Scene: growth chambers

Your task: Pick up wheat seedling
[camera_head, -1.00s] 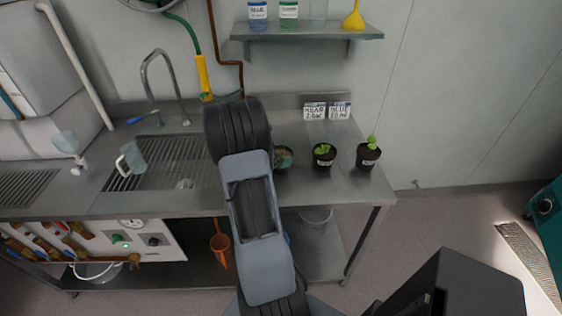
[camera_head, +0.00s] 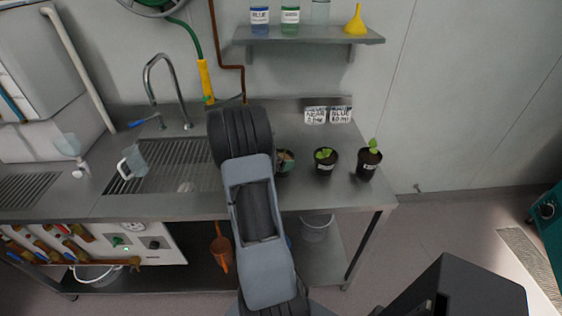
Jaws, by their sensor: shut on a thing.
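Three small pots stand in a row on the steel bench (camera_head: 340,192), right of the sink. The left pot (camera_head: 285,169) is greenish with brown contents and is partly hidden by my arm. The middle dark pot (camera_head: 324,166) holds a low green seedling (camera_head: 325,153). The right dark pot (camera_head: 368,166) holds a taller green seedling (camera_head: 373,146). I cannot tell which plant is the wheat seedling. My arm reaches up the middle of the view to the bench, and its black joint and grey link hide my gripper and whatever is at it.
A sink with a faucet (camera_head: 165,85) and a clear jug (camera_head: 132,161) lie left of my arm. Two white labels (camera_head: 328,115) stand behind the pots. A shelf (camera_head: 308,37) with bottles and a yellow funnel (camera_head: 354,22) hangs above.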

